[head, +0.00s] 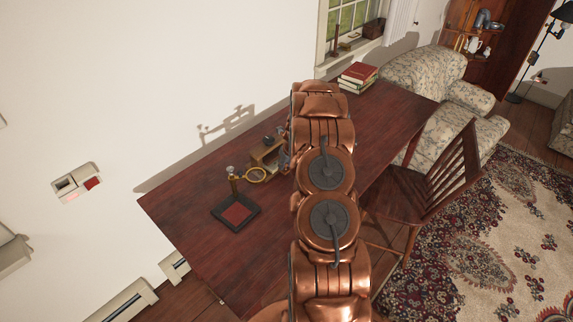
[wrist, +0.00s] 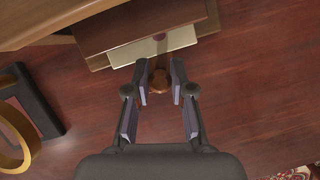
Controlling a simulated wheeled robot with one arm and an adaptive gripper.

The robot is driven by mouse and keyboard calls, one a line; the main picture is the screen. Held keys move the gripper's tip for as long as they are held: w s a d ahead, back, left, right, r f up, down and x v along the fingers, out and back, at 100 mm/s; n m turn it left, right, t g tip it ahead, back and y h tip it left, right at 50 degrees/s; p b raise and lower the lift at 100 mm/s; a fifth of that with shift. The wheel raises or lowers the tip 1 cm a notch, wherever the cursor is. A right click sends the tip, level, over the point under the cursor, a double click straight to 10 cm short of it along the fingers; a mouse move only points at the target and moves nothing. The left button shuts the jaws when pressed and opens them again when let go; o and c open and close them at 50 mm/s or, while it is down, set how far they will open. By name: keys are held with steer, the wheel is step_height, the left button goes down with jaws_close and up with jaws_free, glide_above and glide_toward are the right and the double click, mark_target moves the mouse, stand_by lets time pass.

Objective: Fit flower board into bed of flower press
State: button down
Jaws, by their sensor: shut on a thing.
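My gripper (wrist: 158,82) is shut on a small brown wooden handle (wrist: 154,78) in the wrist view. The handle joins the front of a cream flower board (wrist: 118,56) with a dark red round patch. The board lies partly under a brown wooden plate (wrist: 125,33) of what looks like the flower press. How far the board reaches in, and whether it touches the bed, is hidden. In the head view a wooden structure, likely the press (head: 264,157), stands on the desk just left of my arm. My arm hides my gripper and the board there.
A brass magnifier ring (head: 256,175) on a stand rises from a black, red-centred base (head: 236,212), left of the gripper. Books (head: 358,76) lie at the desk's far end. A chair (head: 430,185) stands at the right. The desk's near surface (head: 225,262) is clear.

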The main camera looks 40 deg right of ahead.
steer(key=shift+w+a, duration=0.1)
steer(key=shift+w, duration=0.85)
steer(key=shift+f, duration=0.1)
stand_by(0.5)
steer(key=c, duration=0.9)
jaws_free()
steer(key=shift+v, duration=6)
